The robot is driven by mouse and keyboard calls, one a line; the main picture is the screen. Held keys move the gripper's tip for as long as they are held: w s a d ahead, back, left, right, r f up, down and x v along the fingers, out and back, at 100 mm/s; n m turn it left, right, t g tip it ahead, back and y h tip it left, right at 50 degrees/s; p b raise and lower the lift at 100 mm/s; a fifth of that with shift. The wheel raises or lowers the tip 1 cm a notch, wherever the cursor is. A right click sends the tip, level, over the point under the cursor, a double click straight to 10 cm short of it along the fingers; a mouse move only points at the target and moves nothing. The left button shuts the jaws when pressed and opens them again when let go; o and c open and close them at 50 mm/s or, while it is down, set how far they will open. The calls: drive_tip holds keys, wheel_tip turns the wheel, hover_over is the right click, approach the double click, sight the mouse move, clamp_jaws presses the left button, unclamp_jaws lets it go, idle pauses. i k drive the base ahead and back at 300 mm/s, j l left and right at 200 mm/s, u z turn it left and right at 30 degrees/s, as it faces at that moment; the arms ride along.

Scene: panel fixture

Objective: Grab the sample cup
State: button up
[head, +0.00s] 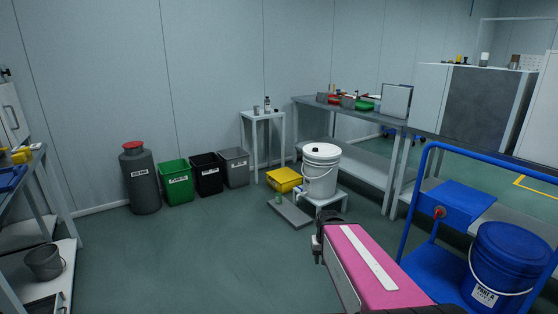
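A small grey cup-like container (256,109), which may be the sample cup, stands on a small white side table (262,115) against the back wall. A small bottle (267,104) with a dark top stands just right of it. Both are too small to read any label. My gripper (316,246) shows as a dark shape at the end of my pink arm, in the lower middle of the view. It is well in front of the side table and apart from it. Its fingers are too small and dark to tell open from shut.
A white bucket (321,172) on a low stool, a yellow container (284,180) and a flat grey platform (290,211) lie between my gripper and the side table. Bins (178,182) line the wall. A blue cart (439,262) stands at right. Floor at centre left is clear.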

sight(278, 198)
drive_tip(key=i+l, duration=0.25)
drive_tip(key=i, duration=0.15)
drive_tip(key=i+l+u, duration=0.1)
drive_tip(key=i+l, duration=0.15)
drive_tip(key=i+l+u, duration=0.2)
drive_tip(key=i+l, duration=0.15)
drive_tip(key=i+l+u, duration=0.25)
drive_tip(key=l, duration=0.25)
drive_tip(key=i+j+z, duration=0.15)
drive_tip(key=j, duration=0.35)
drive_tip(key=i+j+z, duration=0.15)
drive_tip(key=j, duration=0.3)
drive_tip(key=j+z, duration=0.15)
drive_tip(key=j, duration=0.35)
drive_tip(key=i+j+z, duration=0.15)
drive_tip(key=j, duration=0.4)
drive_tip(key=i+j+z, duration=0.1)
drive_tip(key=i, duration=0.3)
drive_tip(key=j, duration=0.1)
